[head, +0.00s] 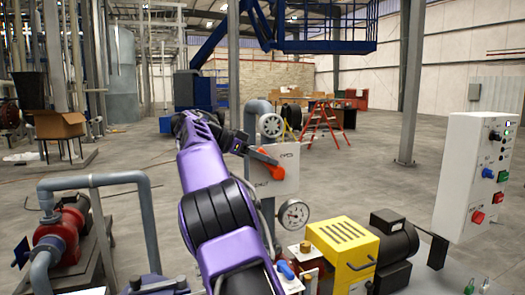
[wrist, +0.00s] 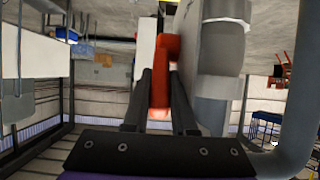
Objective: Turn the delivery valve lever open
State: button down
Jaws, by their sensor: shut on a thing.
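The delivery valve lever is orange-red (head: 268,171) and sits in front of a white plate (head: 285,180) on the upright grey pipe in the head view. My gripper (head: 256,153) reaches it from the left at the end of my purple arm. In the wrist view the orange lever (wrist: 166,75) lies between the two dark fingers of my gripper (wrist: 159,100), which are shut on it. The lever slants down to the right in the head view.
A pressure gauge (head: 293,214) is below the plate. A yellow guard (head: 342,248) and black motor (head: 390,250) stand at lower right, beside a white control panel (head: 475,178). A red pump (head: 62,237) with grey piping is at left. Open floor lies behind.

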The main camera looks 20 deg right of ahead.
jog(key=shift+d+r+y+p, duration=0.3)
jog(key=shift+d+y+p, duration=0.15)
jog(key=shift+y, duration=0.65)
jog(key=c, duration=0.7)
grip_release()
